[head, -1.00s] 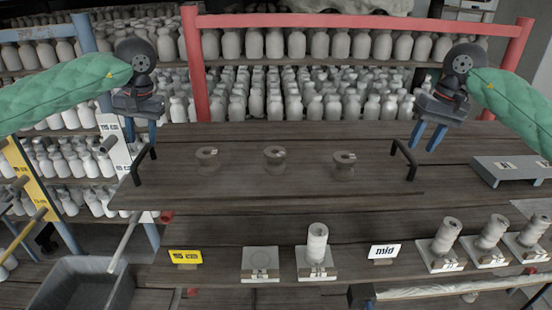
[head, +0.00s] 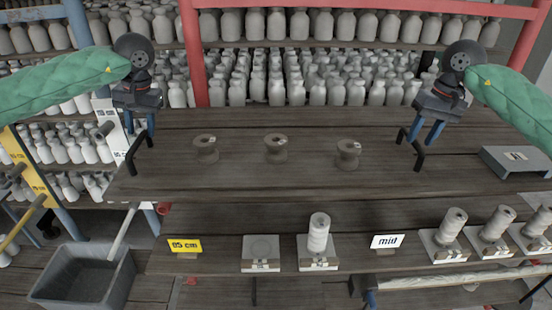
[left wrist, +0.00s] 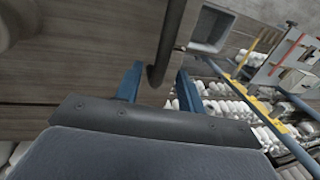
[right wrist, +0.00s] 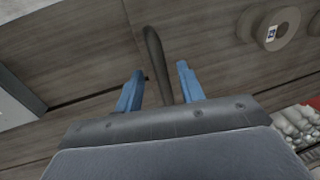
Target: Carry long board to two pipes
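The long board (head: 300,180) is dark wood and lies level across the middle of the head view. It has a black handle at each end, the left handle (head: 138,152) and the right handle (head: 410,150). My left gripper (head: 140,134) is open over the left handle, which shows between its fingers in the left wrist view (left wrist: 165,45). My right gripper (head: 425,138) is open at the right handle, which shows between its fingers in the right wrist view (right wrist: 155,60). Three clay spools (head: 275,148) stand on the board. I cannot identify the two pipes for certain.
A lower shelf in front holds a yellow sign (head: 184,246), a "mid" sign (head: 387,241) and white blocks, several with clay cylinders (head: 319,232). A grey bin (head: 82,278) stands at lower left, a grey platform (head: 517,162) at right. Red posts and bottle shelves stand behind.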

